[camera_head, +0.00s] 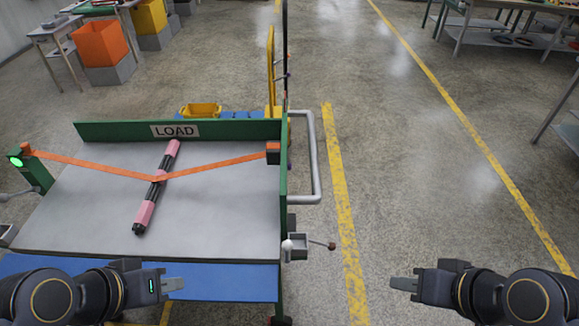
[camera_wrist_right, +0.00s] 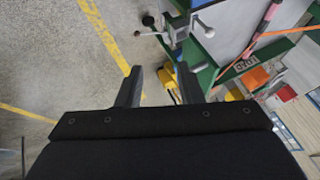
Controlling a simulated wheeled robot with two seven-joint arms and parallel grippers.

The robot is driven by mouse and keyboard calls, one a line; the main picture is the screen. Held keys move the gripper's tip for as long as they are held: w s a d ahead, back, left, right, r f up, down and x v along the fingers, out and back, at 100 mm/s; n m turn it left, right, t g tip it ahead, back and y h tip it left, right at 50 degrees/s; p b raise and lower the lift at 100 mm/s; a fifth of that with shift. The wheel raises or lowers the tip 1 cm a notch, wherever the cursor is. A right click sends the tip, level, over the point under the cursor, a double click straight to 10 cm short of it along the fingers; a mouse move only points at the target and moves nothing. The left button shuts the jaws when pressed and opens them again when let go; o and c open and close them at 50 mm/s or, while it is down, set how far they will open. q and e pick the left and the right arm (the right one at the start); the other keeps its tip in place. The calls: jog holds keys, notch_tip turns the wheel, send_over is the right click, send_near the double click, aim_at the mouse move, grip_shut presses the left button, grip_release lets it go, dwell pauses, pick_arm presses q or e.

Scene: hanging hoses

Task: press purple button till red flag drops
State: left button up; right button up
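I cannot make out a purple button or a red flag in either view. The closest fixtures are on the grey-topped bench (camera_head: 85,215) with a green back wall: a green post (camera_head: 35,172) with a lit green lamp (camera_head: 15,162) at its left, and a lever with a dark red knob (camera_head: 332,246) at its right. My left gripper (camera_head: 182,284) is in front of the bench, above its blue lower edge; its finger gap is not clear. My right gripper (camera_head: 392,284) is over bare floor right of the bench. The right wrist view shows its fingers (camera_wrist_right: 161,78) apart and empty.
A pink and black bar (camera_head: 145,213) lies on the bench under an orange strap (camera_head: 100,168). A LOAD sign (camera_head: 175,131) is on the back wall. A grey rail (camera_head: 314,160) stands out at right. Open floor with yellow lines lies further right.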

grip_shut()
dwell(1.5)
